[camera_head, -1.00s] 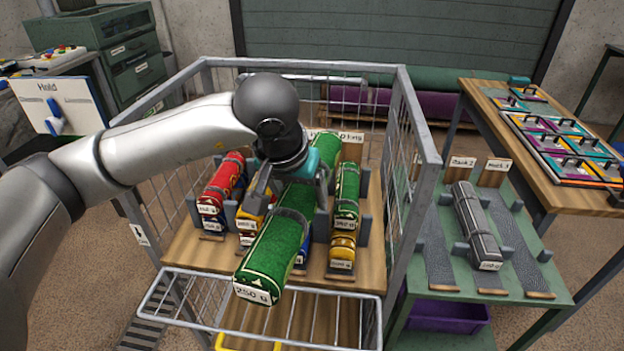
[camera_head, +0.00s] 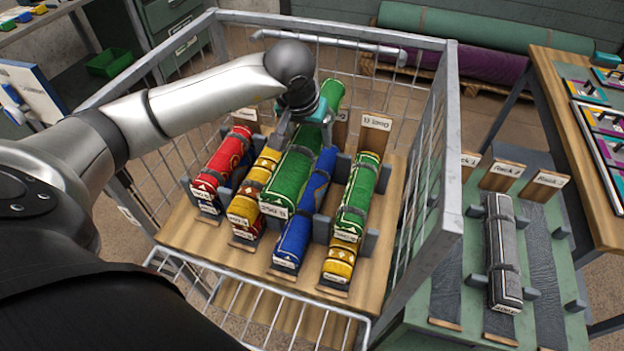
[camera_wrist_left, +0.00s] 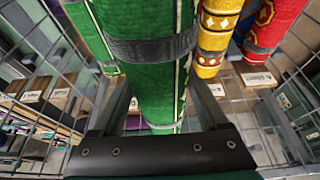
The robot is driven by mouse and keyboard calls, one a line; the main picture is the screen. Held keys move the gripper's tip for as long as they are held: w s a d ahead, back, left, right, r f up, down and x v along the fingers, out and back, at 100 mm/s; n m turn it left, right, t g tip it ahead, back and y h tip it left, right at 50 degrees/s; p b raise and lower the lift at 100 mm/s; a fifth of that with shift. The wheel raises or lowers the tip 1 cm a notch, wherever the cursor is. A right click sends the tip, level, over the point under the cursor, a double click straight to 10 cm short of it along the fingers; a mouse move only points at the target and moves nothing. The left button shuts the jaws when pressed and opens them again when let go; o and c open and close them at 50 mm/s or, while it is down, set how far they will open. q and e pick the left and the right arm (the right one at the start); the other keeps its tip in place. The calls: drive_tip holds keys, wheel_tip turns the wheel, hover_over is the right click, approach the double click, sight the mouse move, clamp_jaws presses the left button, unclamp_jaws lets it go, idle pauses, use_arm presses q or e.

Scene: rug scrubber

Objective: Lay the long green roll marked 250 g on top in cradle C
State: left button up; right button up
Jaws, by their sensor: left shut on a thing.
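My left gripper (camera_head: 312,118) is shut on the long green roll (camera_head: 298,165), around its far part. The roll's near end bears a white label, now hard to read. It hangs over the wooden board (camera_head: 190,230) in the wire cart, between the yellow roll (camera_head: 262,175) and the blue roll (camera_head: 303,218). The left wrist view shows the green roll (camera_wrist_left: 145,75) between my fingers. A sign (camera_head: 374,132) stands at the back; I cannot read its letter, and other signs are partly hidden. I cannot tell which cradle is C. My right gripper is out of view.
A red roll (camera_head: 225,165) lies at the left. A shorter green roll (camera_head: 358,196) lies at the right, with another yellow roll (camera_head: 340,262) below its near end. The cart's wire walls and grey rim (camera_head: 452,130) surround the board. A grey roll (camera_head: 502,250) lies on the green rack table.

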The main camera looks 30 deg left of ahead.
use_arm(q)
drive_tip(key=b, duration=0.1)
hover_over(312, 186)
drive_tip(key=s, duration=0.1)
drive_tip(key=f, duration=0.9)
drive_tip(key=shift+s+d+f, duration=0.2)
drive_tip(key=shift+f, duration=0.5)
drive_tip(key=shift+f+b, duration=0.5)
drive_tip(key=shift+f, duration=1.35)
drive_tip(key=shift+f, duration=0.1)
drive_tip(key=shift+f, duration=0.15)
drive_tip(key=o, duration=1.5)
drive_tip(key=shift+o, duration=0.2)
